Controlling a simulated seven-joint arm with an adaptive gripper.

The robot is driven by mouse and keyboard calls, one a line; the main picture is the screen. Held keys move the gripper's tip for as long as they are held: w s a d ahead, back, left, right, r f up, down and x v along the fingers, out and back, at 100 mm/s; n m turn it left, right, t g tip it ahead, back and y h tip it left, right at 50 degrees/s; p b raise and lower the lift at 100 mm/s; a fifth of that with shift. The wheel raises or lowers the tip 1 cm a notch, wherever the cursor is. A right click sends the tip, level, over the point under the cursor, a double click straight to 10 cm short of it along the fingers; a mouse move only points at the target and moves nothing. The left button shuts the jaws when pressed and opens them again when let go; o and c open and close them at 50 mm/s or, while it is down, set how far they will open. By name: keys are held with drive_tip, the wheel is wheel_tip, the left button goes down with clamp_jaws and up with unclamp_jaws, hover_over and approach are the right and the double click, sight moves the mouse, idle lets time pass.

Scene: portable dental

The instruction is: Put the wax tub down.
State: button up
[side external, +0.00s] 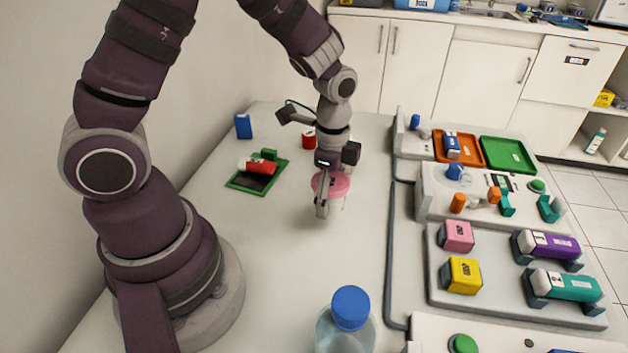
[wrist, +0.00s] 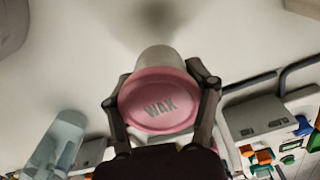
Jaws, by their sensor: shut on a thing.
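The wax tub has a round pink lid marked WAX (wrist: 158,103) and a pale body, seen in the wrist view between my gripper's fingers (wrist: 162,92). My gripper is shut on it, one finger on each side of the lid. In the side external view the pink wax tub (side external: 338,184) shows partly behind my gripper (side external: 322,205), over the white table (side external: 270,258). Its underside is hidden, so I cannot tell whether it touches the table.
A clear bottle with a blue cap (side external: 350,308) stands at the front. A green tray (side external: 240,183) with a red-and-white tube lies to the left, and a red item (side external: 308,140) stands behind. Raised racks (side external: 440,290) line the right. Table around the tub is clear.

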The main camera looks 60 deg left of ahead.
hover_over(374, 206)
drive_tip(key=shift+f, duration=2.2)
drive_tip(key=shift+f, duration=0.1)
drive_tip(key=o, duration=1.2)
drive_tip(key=shift+o, duration=0.2)
